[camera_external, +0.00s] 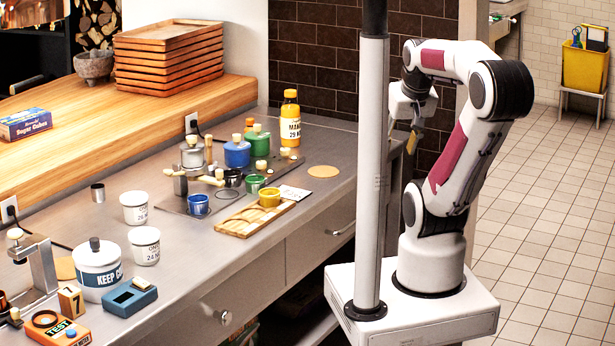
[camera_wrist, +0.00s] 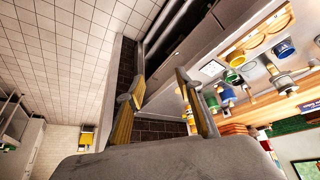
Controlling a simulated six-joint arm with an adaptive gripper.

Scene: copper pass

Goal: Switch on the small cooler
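I cannot see from the frames whether anything is on. My gripper (camera_external: 416,128) is raised beside the pole, to the right of and well away from both. In the wrist view its two fingers (camera_wrist: 162,92) are apart with nothing between them.
Two white labelled cups (camera_external: 145,245), colored pots (camera_external: 237,153) and a wooden tray (camera_external: 240,222) occupy the counter. My pole stands at the counter's right. The front counter strip is mostly clear.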

